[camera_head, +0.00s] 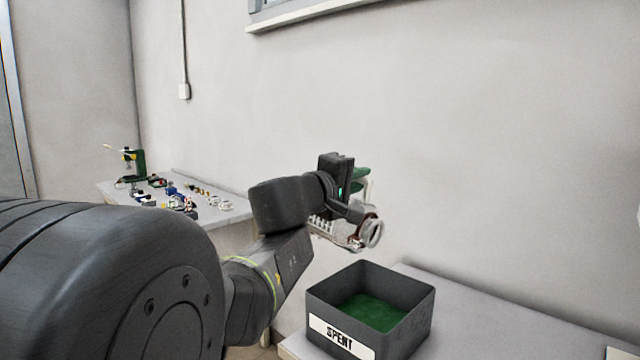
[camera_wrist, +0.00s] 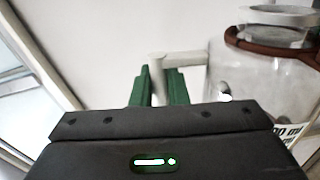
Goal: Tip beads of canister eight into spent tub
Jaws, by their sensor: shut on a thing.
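My gripper (camera_wrist: 161,90) has green fingers and is shut on the pale handle (camera_wrist: 157,78) of a clear canister (camera_wrist: 240,75). The canister has a brown-red band near its rim and part of a printed label, whose number I cannot read. In the head view, my gripper (camera_head: 358,178) holds the canister (camera_head: 338,233) tilted onto its side, its round mouth facing right, above the grey tub (camera_head: 392,338). The tub is labelled SPENT and has green on its inside floor. Whether beads are in the canister cannot be told.
The tub stands on a grey bench (camera_head: 500,325) with free room to its right. Another bench (camera_head: 235,225) at the back left carries a green stand (camera_head: 137,163) and several small parts. A plain wall rises behind.

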